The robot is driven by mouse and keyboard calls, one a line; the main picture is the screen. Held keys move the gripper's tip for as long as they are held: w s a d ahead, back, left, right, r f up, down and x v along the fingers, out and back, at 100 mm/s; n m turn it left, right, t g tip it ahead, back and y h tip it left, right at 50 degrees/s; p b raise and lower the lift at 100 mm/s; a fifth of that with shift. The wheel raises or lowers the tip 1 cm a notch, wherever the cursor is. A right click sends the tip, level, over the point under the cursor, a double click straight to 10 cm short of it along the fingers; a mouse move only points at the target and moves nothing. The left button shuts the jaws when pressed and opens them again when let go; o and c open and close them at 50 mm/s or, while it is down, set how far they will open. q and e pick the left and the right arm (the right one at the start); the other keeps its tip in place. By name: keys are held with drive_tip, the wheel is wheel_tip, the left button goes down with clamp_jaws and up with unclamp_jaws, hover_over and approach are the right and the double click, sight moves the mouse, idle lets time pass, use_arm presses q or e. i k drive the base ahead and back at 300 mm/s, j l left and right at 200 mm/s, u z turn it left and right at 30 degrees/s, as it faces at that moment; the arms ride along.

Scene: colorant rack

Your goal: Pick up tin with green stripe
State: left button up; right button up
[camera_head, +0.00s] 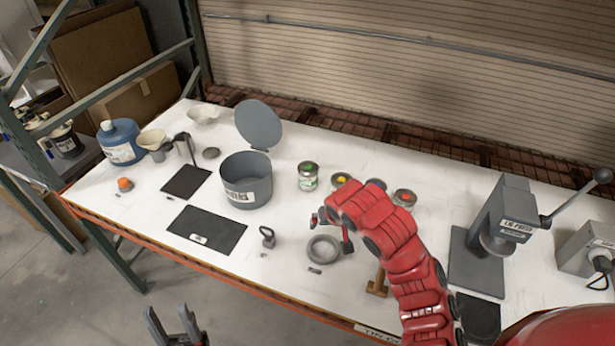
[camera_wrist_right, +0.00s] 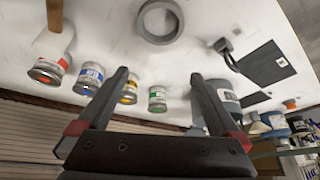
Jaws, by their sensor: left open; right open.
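The tin with green stripe (camera_head: 308,177) stands upright on the white table, right of the grey lidded pot (camera_head: 246,180). In the right wrist view the green-striped tin (camera_wrist_right: 157,99) shows between the two fingers, beyond them and not touching. My right gripper (camera_wrist_right: 160,76) is open and empty. In the head view my right gripper (camera_head: 330,232) is above the table, in front of and slightly right of the tin, partly hidden by the red arm. My left gripper (camera_head: 167,312) is open and empty, off the table's front edge at the bottom.
Yellow (camera_wrist_right: 128,90), blue (camera_wrist_right: 90,78) and red (camera_wrist_right: 50,68) tins stand in a row beside it. A grey ring (camera_head: 325,249) and small weight (camera_head: 267,236) lie in front. A lever press (camera_head: 490,230) stands at right. A black mat (camera_head: 207,229) lies left.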

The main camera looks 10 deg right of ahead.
sight(308, 183)
drive_tip(key=i, duration=0.95)
